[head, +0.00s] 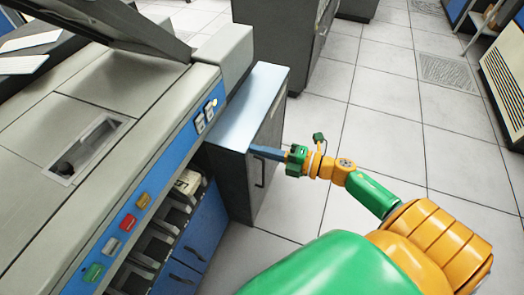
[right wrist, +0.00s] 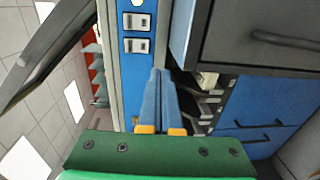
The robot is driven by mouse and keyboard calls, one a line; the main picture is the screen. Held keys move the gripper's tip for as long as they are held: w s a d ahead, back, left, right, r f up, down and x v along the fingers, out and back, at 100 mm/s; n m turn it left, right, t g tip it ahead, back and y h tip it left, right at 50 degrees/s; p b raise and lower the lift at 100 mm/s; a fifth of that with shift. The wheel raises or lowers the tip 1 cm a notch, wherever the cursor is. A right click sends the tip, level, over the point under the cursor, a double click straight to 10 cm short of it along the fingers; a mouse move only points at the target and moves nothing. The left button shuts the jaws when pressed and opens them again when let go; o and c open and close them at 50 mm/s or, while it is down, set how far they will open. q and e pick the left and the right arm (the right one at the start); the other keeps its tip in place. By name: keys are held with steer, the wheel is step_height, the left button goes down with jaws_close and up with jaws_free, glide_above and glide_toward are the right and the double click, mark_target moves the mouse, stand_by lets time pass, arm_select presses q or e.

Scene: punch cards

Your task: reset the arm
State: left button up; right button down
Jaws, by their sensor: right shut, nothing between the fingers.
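My right arm (head: 375,192) reaches in from the lower right in the head view, green and orange. My right gripper (head: 256,150) is shut, its blue fingers together and empty, beside the grey cabinet at the end of the machine. In the right wrist view the right gripper (right wrist: 160,75) shows two blue fingers side by side with nothing between them, in front of the machine's blue panel. Whether the fingertips touch anything cannot be told. My left gripper is not in view.
The card machine (head: 60,120) fills the left, with coloured buttons (head: 128,222) and card slots (head: 165,225) along its front. A grey cabinet (head: 240,105) adjoins it. Another dark cabinet (head: 280,40) stands behind. Tiled floor (head: 375,110) lies open to the right.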

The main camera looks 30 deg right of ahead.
steer(key=shift+s+d, duration=0.2)
steer(key=shift+s, duration=0.1)
steer(key=s+d+f+m+g+h+p, duration=0.1)
steer(key=s+d+f+m+h, duration=0.15)
steer(key=f+m, duration=0.3)
steer(key=s+d+f+m+g+h+p, duration=0.1)
steer(key=s+d+f+m+h+p, duration=0.1)
steer(key=f+m+h, duration=0.3)
steer(key=s+d+f+m+h+p, duration=0.1)
steer(key=s+d+f+m+h, duration=0.1)
steer(key=f+m, duration=0.4)
steer(key=s+a+f+m+g+p, duration=0.1)
steer(key=s+a+f+m+g, duration=0.1)
steer(key=s, duration=0.6)
steer(key=s+a+f+m+g, duration=0.2)
steer(key=s+f+g, duration=0.3)
steer(key=s, duration=0.3)
steer(key=s+a+f+m+g+p, duration=0.1)
steer(key=s+a+f+m+g, duration=0.1)
steer(key=s, duration=0.7)
step_height(320, 180, down, 4)
steer(key=shift+a+r+m+g+h+p, duration=0.1)
steer(key=shift+a+m+g+h+p, duration=0.45)
steer(key=shift+a, duration=0.7)
